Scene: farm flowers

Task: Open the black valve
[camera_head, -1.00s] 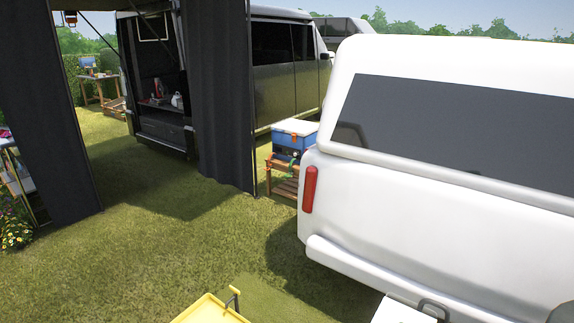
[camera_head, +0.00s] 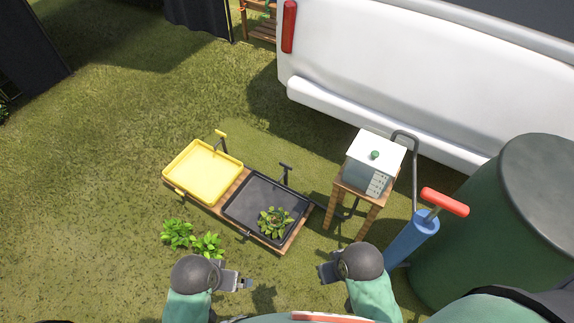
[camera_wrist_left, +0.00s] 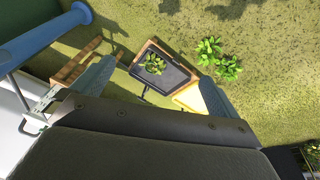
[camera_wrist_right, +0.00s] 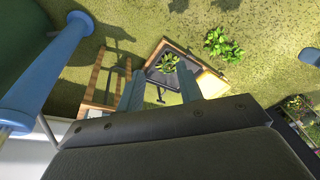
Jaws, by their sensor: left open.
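A black valve (camera_head: 286,168) with a T-shaped handle stands upright at the far edge of the black tray (camera_head: 238,207). In the left wrist view, the black tray (camera_wrist_left: 178,72) lies between the fingers. My left gripper (camera_head: 247,284) is open and empty, nearer to me than the trays. My right gripper (camera_head: 323,273) is also open and empty, to the right of the left one. Both are apart from the valve. In the right wrist view, the black tray (camera_wrist_right: 157,68) is partly hidden by a finger.
A white-lidded box (camera_head: 370,165) stands on a wooden stand at right. A blue pump (camera_head: 412,240), a green barrel (camera_head: 480,225) and a white vehicle (camera_head: 400,70) bound the right side. Grass lies open left.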

